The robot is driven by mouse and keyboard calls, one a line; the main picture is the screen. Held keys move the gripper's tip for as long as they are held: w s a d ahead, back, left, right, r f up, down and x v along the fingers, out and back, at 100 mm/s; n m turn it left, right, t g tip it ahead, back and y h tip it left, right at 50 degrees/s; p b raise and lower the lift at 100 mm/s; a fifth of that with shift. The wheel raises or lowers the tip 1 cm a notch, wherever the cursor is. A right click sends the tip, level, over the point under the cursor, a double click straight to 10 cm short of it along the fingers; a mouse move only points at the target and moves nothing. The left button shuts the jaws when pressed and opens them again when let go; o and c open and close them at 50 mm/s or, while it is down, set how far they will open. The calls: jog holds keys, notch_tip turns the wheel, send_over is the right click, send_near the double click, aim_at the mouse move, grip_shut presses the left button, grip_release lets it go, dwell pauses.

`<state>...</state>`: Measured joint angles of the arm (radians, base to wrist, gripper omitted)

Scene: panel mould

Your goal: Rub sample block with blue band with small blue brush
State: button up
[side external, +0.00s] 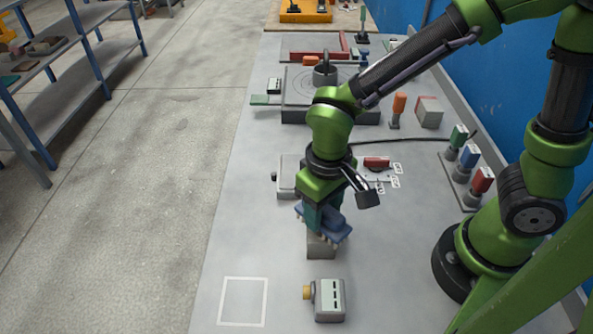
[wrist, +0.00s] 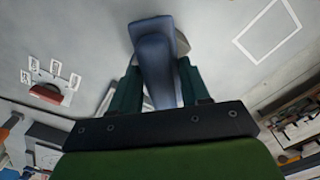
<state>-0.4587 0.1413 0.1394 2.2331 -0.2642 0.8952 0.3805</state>
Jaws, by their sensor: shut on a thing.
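My gripper (side external: 318,216) is shut on a small blue brush (side external: 333,222), held bristles down. In the wrist view the brush (wrist: 155,62) sits between the two dark green fingers (wrist: 158,85). A grey block (side external: 320,250) stands on the table right under the brush; the brush covers its top. No blue band shows on the part I see, so I cannot tell if it is the banded sample block. I cannot tell whether the bristles touch it.
A grey box with a yellow knob (side external: 328,300) stands in front. A white square outline (side external: 243,301) is bare at front left. Upright red, blue and green-topped items (side external: 468,165) stand at right. A red-topped item (side external: 377,163) and small white cards lie behind my gripper.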

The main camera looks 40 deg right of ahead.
jog(key=shift+s+a, duration=1.15)
notch_tip(320, 180, up, 8)
